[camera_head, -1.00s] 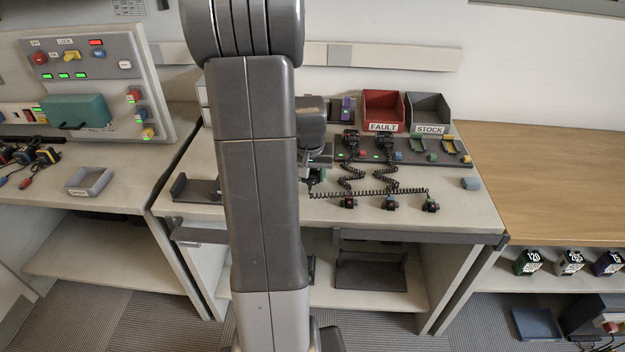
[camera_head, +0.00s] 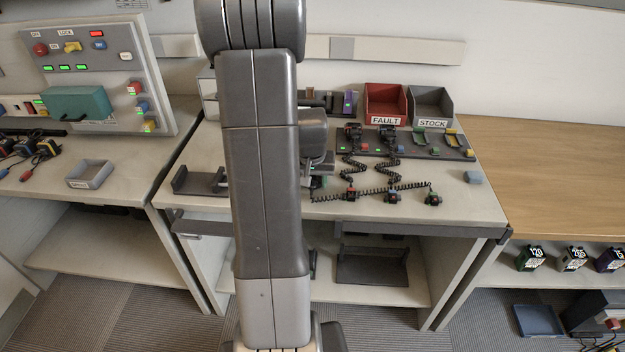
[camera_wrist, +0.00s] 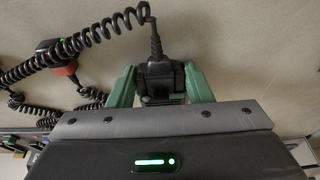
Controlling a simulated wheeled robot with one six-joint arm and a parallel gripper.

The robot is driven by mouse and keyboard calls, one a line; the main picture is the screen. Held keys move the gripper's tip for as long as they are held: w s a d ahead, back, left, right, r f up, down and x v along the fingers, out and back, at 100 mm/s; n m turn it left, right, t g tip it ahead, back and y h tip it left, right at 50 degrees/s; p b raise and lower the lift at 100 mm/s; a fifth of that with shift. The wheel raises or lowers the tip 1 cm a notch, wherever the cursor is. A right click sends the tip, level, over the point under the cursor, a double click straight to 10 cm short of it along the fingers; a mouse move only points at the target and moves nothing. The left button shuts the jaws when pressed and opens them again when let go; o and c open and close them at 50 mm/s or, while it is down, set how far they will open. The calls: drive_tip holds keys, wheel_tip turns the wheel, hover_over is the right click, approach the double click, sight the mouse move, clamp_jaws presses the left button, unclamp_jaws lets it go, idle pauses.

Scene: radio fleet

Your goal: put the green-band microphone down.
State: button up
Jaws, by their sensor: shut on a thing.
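In the wrist view the held microphone (camera_wrist: 162,84) is black, with a coiled black cord rising from its far end. My gripper (camera_wrist: 160,88) has its green fingers closed on both sides of it; its band is mostly hidden. In the head view my arm covers most of the gripper, and the microphone cannot be made out. A stretched coiled cord runs from beside my arm across the bench (camera_head: 480,210) to a green-marked black piece (camera_head: 433,199) near the front. I cannot tell whether the microphone touches the bench.
Two other microphones (camera_head: 354,133) (camera_head: 388,134) stand at the dark rack (camera_head: 410,151), with cords to red- and blue-marked pieces in front. A red FAULT bin (camera_head: 386,120) and a grey STOCK bin (camera_head: 431,122) stand behind. A dark tray (camera_head: 200,190) lies left of my arm.

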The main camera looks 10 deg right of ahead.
drive_tip(key=shift+s+f, duration=0.15)
drive_tip(key=shift+f, duration=0.15)
drive_tip(key=shift+c, duration=0.5)
drive_tip(key=o, duration=1.3)
drive_tip(key=shift+a, duration=0.1)
drive_tip(key=shift+r, duration=0.1)
drive_tip(key=shift+r+p, duration=0.5)
drive_tip(key=shift+p, duration=0.05)
drive_tip(key=p+v, duration=0.1)
drive_tip(key=v, duration=1.1)
drive_tip(key=shift+r, duration=0.1)
